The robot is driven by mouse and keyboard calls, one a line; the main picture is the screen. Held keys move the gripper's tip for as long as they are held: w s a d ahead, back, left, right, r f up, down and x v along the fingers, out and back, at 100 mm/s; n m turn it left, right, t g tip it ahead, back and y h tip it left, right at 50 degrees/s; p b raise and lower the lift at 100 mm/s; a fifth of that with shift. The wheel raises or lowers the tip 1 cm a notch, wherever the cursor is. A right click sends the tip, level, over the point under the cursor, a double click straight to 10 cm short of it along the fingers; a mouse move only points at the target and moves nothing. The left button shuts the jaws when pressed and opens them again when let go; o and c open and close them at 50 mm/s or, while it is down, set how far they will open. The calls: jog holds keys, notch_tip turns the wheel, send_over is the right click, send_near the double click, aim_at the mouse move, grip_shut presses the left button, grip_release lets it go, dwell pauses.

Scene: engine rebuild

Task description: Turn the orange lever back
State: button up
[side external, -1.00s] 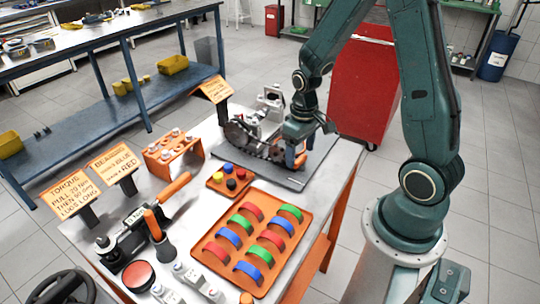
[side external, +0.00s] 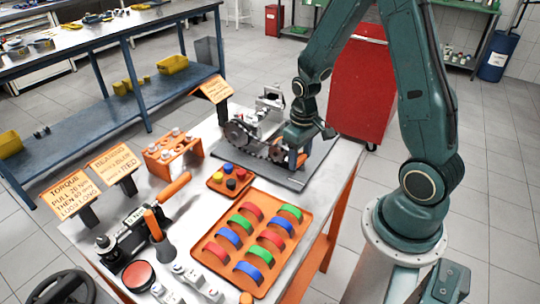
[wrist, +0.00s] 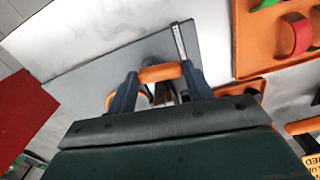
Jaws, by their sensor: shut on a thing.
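The orange lever (wrist: 160,73) spans between my two blue-grey fingers in the wrist view. My gripper (wrist: 160,84) is shut on it. In the side view my gripper (side external: 291,156) is low at the right end of the engine fixture, and a bit of orange shows beside its fingers. My wrist hides part of the fixture and most of the lever in the side view.
An orange tray (side external: 211,257) of red, green and blue bearing shells lies in front. A small orange tray (side external: 217,187) with coloured caps sits near the mat. An orange rack (side external: 160,160) and signs stand left. The mat's right side is clear.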

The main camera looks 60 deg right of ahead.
jog(key=shift+n, duration=0.5)
jog(key=n, duration=0.2)
jog(key=s+n, duration=0.1)
jog(key=n, duration=0.2)
jog(key=shift+d, duration=0.1)
jog(key=n, duration=0.6)
jog(key=shift+s+d, duration=0.25)
jog(key=shift+s, duration=0.05)
jog(key=o, duration=1)
jog(key=shift+r, duration=6.95)
